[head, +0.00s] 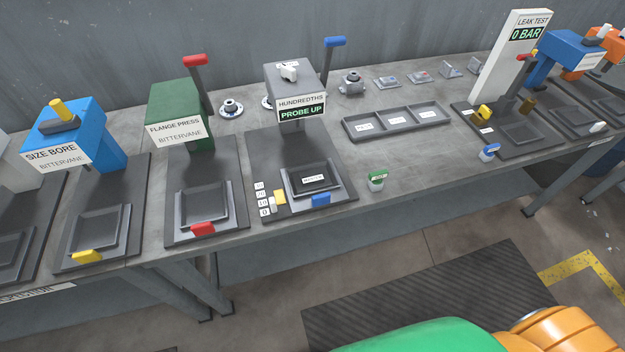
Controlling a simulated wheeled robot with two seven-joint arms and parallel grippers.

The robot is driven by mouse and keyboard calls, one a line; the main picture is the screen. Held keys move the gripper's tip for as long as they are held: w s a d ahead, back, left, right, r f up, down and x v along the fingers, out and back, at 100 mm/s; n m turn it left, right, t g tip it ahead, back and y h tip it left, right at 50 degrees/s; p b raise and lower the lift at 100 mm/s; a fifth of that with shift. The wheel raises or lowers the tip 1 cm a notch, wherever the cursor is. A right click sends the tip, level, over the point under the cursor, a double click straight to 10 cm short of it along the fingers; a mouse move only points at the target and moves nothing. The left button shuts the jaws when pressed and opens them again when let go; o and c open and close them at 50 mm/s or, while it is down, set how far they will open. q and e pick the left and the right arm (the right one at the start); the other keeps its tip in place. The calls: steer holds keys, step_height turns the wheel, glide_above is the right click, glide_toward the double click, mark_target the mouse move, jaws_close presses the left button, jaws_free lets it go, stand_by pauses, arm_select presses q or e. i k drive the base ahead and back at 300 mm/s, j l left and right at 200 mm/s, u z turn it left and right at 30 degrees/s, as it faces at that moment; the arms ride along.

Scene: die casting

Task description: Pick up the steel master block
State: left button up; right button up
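A dark rectangular piece with a small white label, possibly the steel master block (324,187), lies in the square tray (292,189) of the station marked HUNDREDTHS. The label is too small to read surely, and I cannot tell how far the piece stands above the tray floor. The station's grey head (290,82) stands behind the tray, and its display (301,113) reads PROBE UP. Neither of my grippers shows in the head view.
A blue tab (320,201) sits at the tray's front edge, and small numbered labels (264,199) at its left. The green FLANGE PRESS (174,103) is to the left. A green-topped item (377,179) and a three-part tray (397,121) are to the right.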

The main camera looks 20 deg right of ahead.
mark_target(314, 178)
steer(key=i+j+z, duration=0.1)
steer(key=j+z, duration=0.15)
steer(key=z, duration=0.15)
steer(key=j+z, duration=0.25)
steer(key=z, duration=0.2)
steer(key=j+z, duration=0.55)
steer(key=z, duration=0.25)
